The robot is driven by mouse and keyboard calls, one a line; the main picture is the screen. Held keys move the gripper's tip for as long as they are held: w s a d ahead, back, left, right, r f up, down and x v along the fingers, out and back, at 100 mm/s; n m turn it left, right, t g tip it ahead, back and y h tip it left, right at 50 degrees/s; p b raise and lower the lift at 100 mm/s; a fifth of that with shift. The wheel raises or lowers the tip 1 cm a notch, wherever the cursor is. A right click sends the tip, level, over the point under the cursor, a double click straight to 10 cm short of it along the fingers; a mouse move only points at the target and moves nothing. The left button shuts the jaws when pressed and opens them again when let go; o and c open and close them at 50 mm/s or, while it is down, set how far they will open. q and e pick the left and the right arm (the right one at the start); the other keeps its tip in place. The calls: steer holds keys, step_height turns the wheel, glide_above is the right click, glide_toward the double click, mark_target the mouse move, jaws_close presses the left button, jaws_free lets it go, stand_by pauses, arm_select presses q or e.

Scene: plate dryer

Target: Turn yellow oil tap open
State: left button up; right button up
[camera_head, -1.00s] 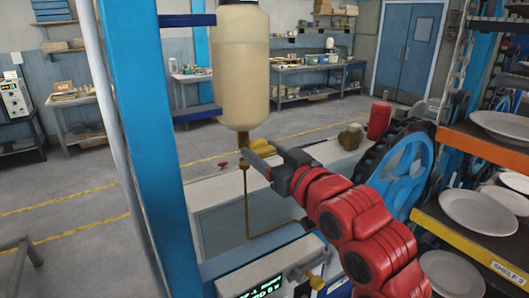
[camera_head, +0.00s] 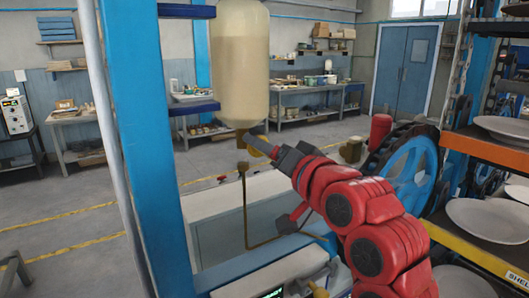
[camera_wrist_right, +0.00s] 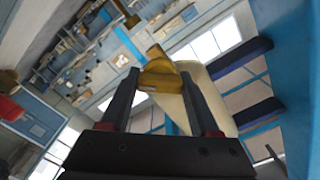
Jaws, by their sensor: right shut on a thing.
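The cream oil tank (camera_head: 240,75) hangs beside the blue post, with a brown outlet at its bottom. The yellow oil tap (camera_head: 260,140) is at this outlet. My right gripper (camera_head: 262,152) reaches it from the right and partly covers it. In the right wrist view the yellow tap (camera_wrist_right: 158,76) sits between the two dark fingers of my right gripper (camera_wrist_right: 160,80), with the pale tank behind it. The gripper is shut on the tap. The exact angle of the tap is hard to tell. My left gripper is not in view.
A thin brown pipe (camera_head: 244,205) runs below the outlet. The blue post (camera_head: 145,140) stands left of the tank. A blue wheel (camera_head: 412,170) and shelves with white plates (camera_head: 485,220) are on the right. A red cylinder (camera_head: 380,129) stands behind my arm.

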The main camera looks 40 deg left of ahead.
steer(key=m+p, duration=0.1)
steer(key=m, duration=0.1)
steer(key=shift+m, duration=0.4)
steer(key=shift+r+m+p, duration=0.15)
steer(key=shift+m+p, duration=0.7)
steer(key=shift+m, duration=0.05)
steer(key=m+p, duration=0.2)
steer(key=m, duration=0.1)
steer(key=shift+p, duration=0.4)
steer(key=shift+f+m+p, duration=0.2)
steer(key=shift+m+p, duration=0.65)
steer(key=shift+m, duration=0.15)
steer(key=o, duration=1.4)
steer(key=shift+c, duration=0.2)
steer(key=shift+d, duration=0.1)
